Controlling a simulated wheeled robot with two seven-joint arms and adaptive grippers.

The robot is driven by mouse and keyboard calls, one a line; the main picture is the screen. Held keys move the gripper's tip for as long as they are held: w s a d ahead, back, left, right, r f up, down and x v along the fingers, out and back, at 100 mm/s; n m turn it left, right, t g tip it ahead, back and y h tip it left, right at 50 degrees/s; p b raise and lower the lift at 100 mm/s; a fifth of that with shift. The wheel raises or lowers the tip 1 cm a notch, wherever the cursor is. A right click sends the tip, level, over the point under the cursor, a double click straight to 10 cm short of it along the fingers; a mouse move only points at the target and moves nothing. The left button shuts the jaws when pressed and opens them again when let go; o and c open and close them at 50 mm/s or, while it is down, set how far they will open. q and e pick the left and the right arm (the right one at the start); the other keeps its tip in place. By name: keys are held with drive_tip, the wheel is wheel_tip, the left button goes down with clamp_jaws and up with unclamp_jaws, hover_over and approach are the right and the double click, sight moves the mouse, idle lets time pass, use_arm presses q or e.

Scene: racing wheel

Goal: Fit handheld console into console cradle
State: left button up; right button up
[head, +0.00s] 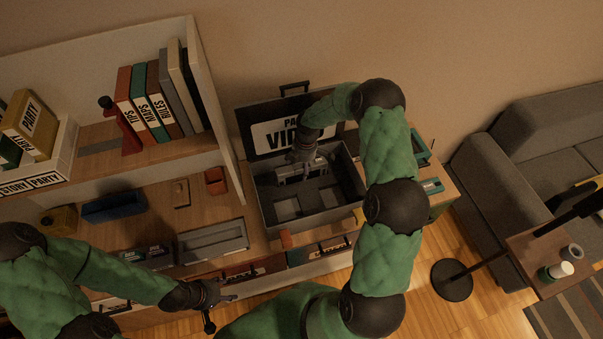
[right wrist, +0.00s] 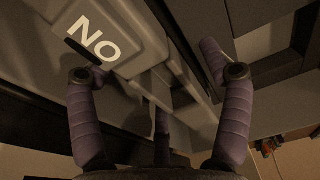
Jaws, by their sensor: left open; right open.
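An open dark case (head: 262,205) with a lettered lid stands on the unit, with compartments inside. My right gripper (head: 303,157) is open at the back of the case, over a pale grey piece (head: 292,174). I cannot tell for sure which thing is the handheld console or the console cradle. My left gripper (head: 222,299) is open and empty by the unit's front edge.
A shelf with upright books (head: 150,95) stands at the left. A blue tray (head: 114,205) and a long grey tray (head: 212,242) lie on the unit. Teal items (head: 432,186) sit on the right end. A sofa (head: 500,170) and lamp stand are further right.

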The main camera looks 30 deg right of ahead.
sight(299, 168)
drive_tip(key=c, duration=1.5)
drive_tip(key=shift+r, duration=0.1)
drive_tip(key=shift+c, duration=0.2)
drive_tip(key=shift+r, duration=0.4)
wheel_tip(299, 168, up, 2)
drive_tip(key=shift+w+r, duration=0.1)
drive_tip(key=s+d+r+p, duration=0.1)
drive_tip(key=s+r, duration=0.9)
drive_tip(key=s, duration=0.4)
drive_tip(key=shift+d, duration=0.3)
